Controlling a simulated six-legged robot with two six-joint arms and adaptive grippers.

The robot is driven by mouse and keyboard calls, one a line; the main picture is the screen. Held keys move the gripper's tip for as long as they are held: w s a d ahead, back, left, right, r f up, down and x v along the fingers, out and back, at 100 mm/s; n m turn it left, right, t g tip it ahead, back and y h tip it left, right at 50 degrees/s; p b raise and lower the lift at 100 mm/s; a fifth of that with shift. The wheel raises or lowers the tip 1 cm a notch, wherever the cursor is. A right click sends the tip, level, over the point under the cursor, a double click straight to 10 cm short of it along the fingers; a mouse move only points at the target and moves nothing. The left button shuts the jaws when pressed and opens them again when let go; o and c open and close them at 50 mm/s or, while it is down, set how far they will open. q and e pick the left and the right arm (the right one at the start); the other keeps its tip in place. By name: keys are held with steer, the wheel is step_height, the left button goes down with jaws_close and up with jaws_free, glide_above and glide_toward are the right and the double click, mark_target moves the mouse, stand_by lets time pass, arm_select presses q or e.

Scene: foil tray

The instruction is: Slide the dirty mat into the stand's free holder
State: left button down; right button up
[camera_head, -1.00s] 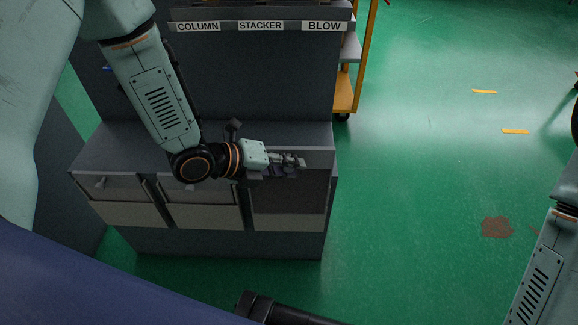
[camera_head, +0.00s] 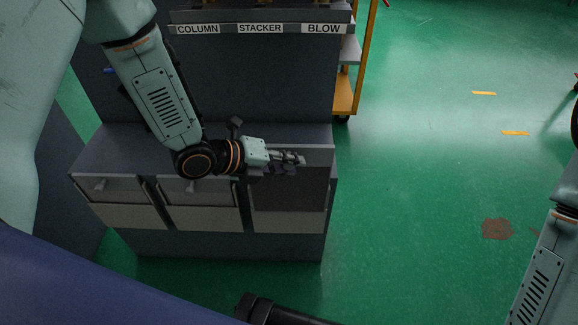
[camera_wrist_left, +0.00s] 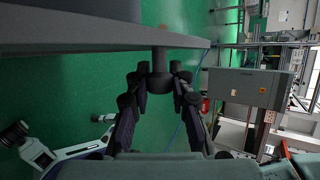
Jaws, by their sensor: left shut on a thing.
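The grey stand (camera_head: 225,243) has three holders side by side under the labels COLUMN, STACKER and BLOW. The left holder (camera_head: 127,214) and the middle holder (camera_head: 203,217) each have a grey front with a small knob. The right holder (camera_head: 287,222) shows a dark brown area (camera_head: 290,198) below a lighter grey strip. It looks like an opening under a raised flap, but I cannot be sure. My left gripper (camera_head: 298,160) is at that strip. In the left wrist view it is shut on a dark knob (camera_wrist_left: 160,62) below a grey panel (camera_wrist_left: 100,35). I cannot make out a dirty mat.
A yellow-framed cart (camera_head: 345,95) stands behind the stand's right side. A brown stain (camera_head: 496,228) and yellow marks lie on the green floor. The floor right of the stand is open. My right arm shows at the right edge, its gripper out of frame.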

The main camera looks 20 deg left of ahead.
arm_select(q)
steer(key=shift+w+a, duration=0.25)
steer(key=shift+w, duration=0.65)
steer(key=shift+w+a, duration=0.25)
steer(key=shift+w, duration=0.65)
stand_by(0.6)
steer(key=b, duration=0.3)
glide_above(287, 193)
steer(key=shift+w+d+f, duration=0.15)
steer(key=shift+f, duration=0.9)
steer(key=shift+w+d+f, duration=0.1)
steer(key=shift+f, duration=0.95)
steer(key=shift+f+b, duration=3.6)
steer(key=shift+f, duration=1.8)
steer(key=c, duration=1.1)
jaws_free()
